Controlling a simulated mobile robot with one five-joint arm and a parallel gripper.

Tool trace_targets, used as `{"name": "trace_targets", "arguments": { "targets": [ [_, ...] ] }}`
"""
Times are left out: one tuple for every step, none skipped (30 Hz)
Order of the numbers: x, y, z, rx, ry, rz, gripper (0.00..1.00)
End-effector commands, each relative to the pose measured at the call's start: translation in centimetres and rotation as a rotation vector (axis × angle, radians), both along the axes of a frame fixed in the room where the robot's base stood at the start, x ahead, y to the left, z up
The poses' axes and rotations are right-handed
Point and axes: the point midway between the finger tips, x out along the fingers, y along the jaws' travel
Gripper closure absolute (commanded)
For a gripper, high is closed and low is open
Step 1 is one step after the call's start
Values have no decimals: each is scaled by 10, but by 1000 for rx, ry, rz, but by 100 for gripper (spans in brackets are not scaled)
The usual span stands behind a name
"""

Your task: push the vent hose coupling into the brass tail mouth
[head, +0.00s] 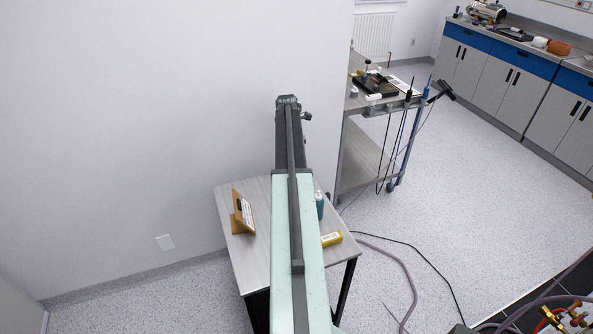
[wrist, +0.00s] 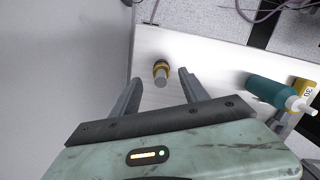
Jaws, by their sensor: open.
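In the wrist view my gripper (wrist: 160,76) is open, its two dark fingers spread and nothing gripped. A small grey cylinder with a yellow-brown ring (wrist: 161,72) shows between and just beyond the fingertips, on the pale table top; I cannot tell whether it is the vent hose coupling. In the head view my arm hides that spot, and the fingers cannot be made out. Brass fittings with red handles (head: 568,318) show at the lower right corner, partly cut off. I cannot tell which part is the brass tail mouth. A mauve hose (head: 405,275) lies on the floor.
The small table (head: 250,265) carries a wooden stand (head: 243,212), a teal bottle (wrist: 272,91) and a yellow box (head: 332,239), right of my arm. A wall (head: 170,110) is close at left. A trolley (head: 362,165) stands behind. A black cable (head: 430,262) crosses the floor.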

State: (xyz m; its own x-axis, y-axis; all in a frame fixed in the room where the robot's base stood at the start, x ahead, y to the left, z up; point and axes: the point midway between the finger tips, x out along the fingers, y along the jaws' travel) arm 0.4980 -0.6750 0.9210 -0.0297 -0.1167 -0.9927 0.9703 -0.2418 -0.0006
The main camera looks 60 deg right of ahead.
Motion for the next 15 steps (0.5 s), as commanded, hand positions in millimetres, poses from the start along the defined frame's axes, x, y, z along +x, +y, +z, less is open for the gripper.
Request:
{"name": "trace_targets", "arguments": {
  "targets": [
    [0,0,0,0,0,0,48],
    [0,0,-2,0,0,0,48],
    [0,0,-5,0,0,0,48],
    [-1,-1,-9,0,0,0,48],
    [-1,-1,-14,0,0,0,48],
    [-2,-2,-21,0,0,0,48],
    [-2,-3,-27,0,0,0,48],
    [-3,-4,-32,0,0,0,48],
    [-4,-5,-40,0,0,-1,48],
    [-3,-5,-45,0,0,0,48],
    [-4,-6,-49,0,0,0,48],
    [-4,-6,-52,0,0,0,48],
    [-4,-7,-54,0,0,0,48],
    [-4,-7,-53,0,0,0,48],
    [-4,-7,-52,0,0,0,48]
  ]
}}
